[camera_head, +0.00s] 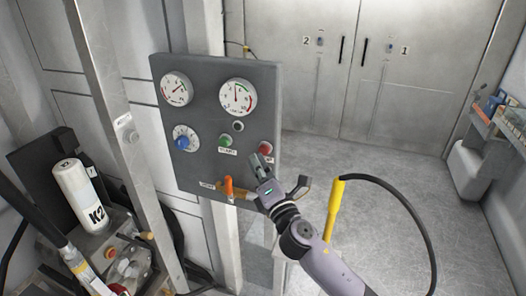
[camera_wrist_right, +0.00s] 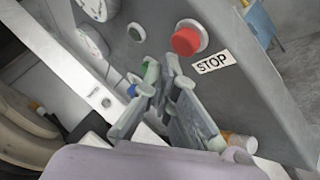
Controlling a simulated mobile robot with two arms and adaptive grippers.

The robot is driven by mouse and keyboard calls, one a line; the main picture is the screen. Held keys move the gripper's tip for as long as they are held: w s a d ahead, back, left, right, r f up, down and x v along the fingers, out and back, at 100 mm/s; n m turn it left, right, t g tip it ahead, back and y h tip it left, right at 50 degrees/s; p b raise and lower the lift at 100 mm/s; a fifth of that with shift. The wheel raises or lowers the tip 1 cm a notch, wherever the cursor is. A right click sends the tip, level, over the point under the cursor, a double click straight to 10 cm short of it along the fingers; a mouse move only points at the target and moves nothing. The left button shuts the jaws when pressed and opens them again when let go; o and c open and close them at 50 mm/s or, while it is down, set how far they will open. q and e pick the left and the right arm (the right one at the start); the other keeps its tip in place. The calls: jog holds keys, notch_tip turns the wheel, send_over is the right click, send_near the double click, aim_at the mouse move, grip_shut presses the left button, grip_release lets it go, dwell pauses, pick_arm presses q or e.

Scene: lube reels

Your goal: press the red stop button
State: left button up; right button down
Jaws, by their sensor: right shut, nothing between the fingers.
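The red stop button (camera_head: 266,148) is at the right side of a grey control panel (camera_head: 215,95) in the head view. In the right wrist view the red button (camera_wrist_right: 186,41) stands out from the panel, with a STOP label (camera_wrist_right: 213,63) beside it. My right gripper (camera_head: 258,163) is just below the button in the head view, and its fingertips partly cover the label there. In the right wrist view my right gripper (camera_wrist_right: 163,68) is shut and empty, its tips a little below and left of the button, with a visible gap. My left gripper is not in view.
A green start button (camera_head: 225,140), a blue knob (camera_head: 183,142) and two gauges share the panel. An orange-handled lever (camera_head: 229,187) is at its lower edge. A yellow handle (camera_head: 334,210) with a black hose stands right of my arm. Floor behind is clear.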

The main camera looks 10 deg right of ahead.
jog(key=shift+s+a+p, duration=0.15)
jog(key=shift+s+a, duration=0.25)
jog(key=shift+s, duration=0.35)
jog(key=shift+s+a+p, duration=0.1)
jog(key=shift+s+a, duration=0.35)
jog(key=shift+s, duration=0.25)
jog(key=shift+s+a+p, duration=0.15)
jog(key=shift+s+a, duration=0.25)
jog(key=shift+s, duration=0.35)
